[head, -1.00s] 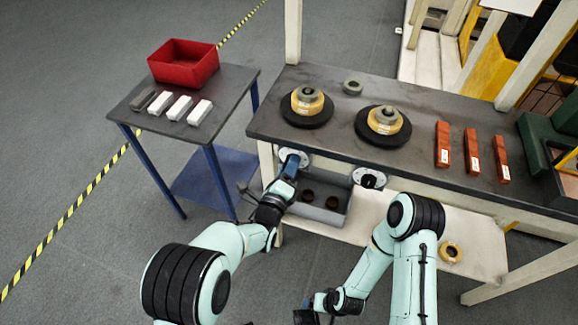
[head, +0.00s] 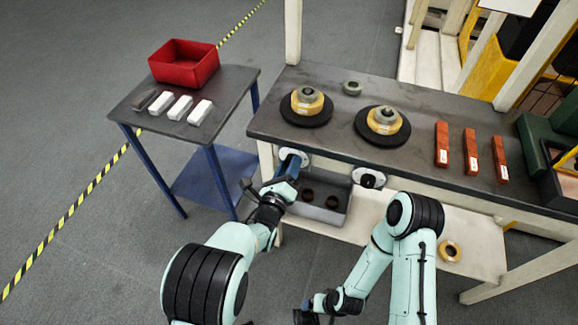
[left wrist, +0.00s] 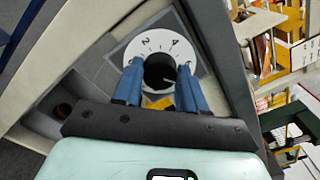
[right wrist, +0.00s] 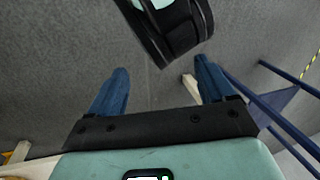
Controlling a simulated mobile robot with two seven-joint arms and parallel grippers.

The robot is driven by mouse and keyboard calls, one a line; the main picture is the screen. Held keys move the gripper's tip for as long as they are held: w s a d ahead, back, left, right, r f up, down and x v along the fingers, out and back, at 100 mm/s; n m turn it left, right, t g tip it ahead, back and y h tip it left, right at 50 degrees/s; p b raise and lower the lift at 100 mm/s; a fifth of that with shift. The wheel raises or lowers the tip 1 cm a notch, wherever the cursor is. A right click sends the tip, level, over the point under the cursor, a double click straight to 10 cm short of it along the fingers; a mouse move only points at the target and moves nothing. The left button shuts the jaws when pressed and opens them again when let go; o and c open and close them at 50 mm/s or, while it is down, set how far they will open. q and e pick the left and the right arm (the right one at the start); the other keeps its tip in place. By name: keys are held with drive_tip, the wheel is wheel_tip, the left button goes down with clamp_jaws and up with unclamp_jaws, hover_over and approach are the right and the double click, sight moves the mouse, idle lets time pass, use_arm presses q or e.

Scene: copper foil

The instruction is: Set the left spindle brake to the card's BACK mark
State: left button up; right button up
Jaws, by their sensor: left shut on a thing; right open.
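The left spindle brake is a black knob (left wrist: 160,71) on a white numbered dial (left wrist: 150,44) on the bench front. The digits 2 and 4 are readable in the left wrist view; the pointer's exact setting is unclear. My left gripper (left wrist: 158,82) is shut on the knob, one blue finger on each side. In the head view the left gripper (head: 288,168) covers most of that dial (head: 298,155). The second dial (head: 370,178), to its right, is free. My right gripper (right wrist: 155,85) is open and empty, low in front of the bench.
The bench top (head: 340,100) carries two spindles with yellow rolls (head: 306,103) on black discs and several copper-red bars (head: 442,145). A grey bin (head: 325,205) sits below the dials. A side table (head: 150,125) with a red bin (head: 185,62) stands left.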

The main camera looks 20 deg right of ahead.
use_arm(q)
drive_tip(key=o, duration=1.1)
drive_tip(key=shift+c, duration=0.2)
drive_tip(key=shift+s+a, duration=0.1)
drive_tip(key=p+v, duration=0.1)
drive_tip(key=v, duration=1.2)
use_arm(e)
drive_tip(key=shift+s+a+r+g, duration=0.25)
drive_tip(key=shift+s+r, duration=0.15)
drive_tip(key=shift+s, duration=0.1)
drive_tip(key=shift+s+a+r+g, duration=0.15)
drive_tip(key=shift+s+a+r, duration=0.05)
drive_tip(key=shift+s+r, duration=0.25)
use_arm(q)
drive_tip(key=shift+a, duration=0.1)
use_arm(e)
drive_tip(key=shift+f, duration=0.1)
